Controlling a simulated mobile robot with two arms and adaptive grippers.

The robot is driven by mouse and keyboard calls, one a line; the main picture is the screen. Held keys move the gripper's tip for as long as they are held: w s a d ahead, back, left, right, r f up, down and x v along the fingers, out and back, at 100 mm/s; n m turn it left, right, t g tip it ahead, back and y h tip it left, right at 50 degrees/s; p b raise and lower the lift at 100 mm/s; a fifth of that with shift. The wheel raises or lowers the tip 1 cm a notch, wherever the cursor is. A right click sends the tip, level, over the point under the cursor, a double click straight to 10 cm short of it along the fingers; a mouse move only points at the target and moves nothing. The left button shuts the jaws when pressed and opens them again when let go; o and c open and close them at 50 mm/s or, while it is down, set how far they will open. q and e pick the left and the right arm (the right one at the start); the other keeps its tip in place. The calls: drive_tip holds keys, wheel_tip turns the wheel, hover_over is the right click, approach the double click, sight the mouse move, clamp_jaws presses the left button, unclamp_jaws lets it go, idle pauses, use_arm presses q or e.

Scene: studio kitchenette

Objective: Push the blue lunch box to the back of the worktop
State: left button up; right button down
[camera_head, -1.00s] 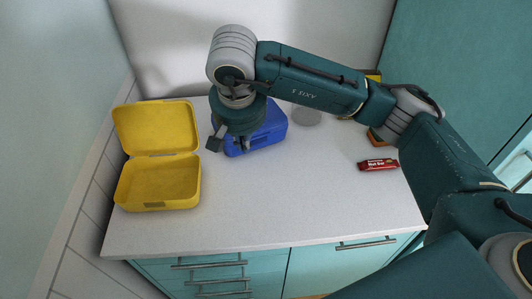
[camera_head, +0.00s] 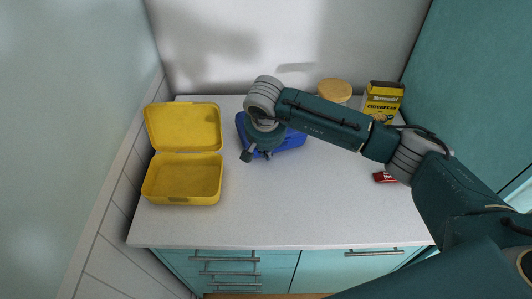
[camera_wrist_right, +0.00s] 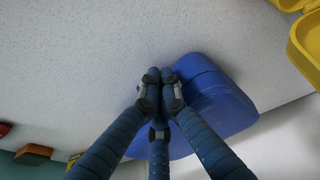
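The blue lunch box (camera_head: 291,138) is closed and lies near the back of the worktop (camera_head: 300,205), left of centre. My right arm hides part of it. My right gripper (camera_head: 258,156) is at its front side with the fingers pointing down. In the right wrist view the blue lunch box (camera_wrist_right: 222,105) is beside and behind the fingers (camera_wrist_right: 160,85), which overlap its edge; I cannot tell whether they touch it. My left gripper is out of view.
An open yellow lunch box (camera_head: 183,180) stands left of the blue one. A yellow-lidded tub (camera_head: 334,91) and a yellow chickpeas package (camera_head: 384,97) stand at the back right. A red bar (camera_head: 384,177) lies by my right arm. The front middle is clear.

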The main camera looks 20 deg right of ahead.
drive_tip(key=shift+w+f, duration=0.1)
drive_tip(key=w+b, duration=0.1)
drive_tip(key=b, duration=0.1)
drive_tip(key=w+d+b, duration=0.1)
drive_tip(key=w+b, duration=0.2)
drive_tip(key=w, duration=0.1)
drive_tip(key=shift+d+f+b, duration=0.15)
drive_tip(key=shift+d+b, duration=0.25)
drive_tip(key=shift+w, duration=0.2)
drive_tip(key=shift+r, duration=0.25)
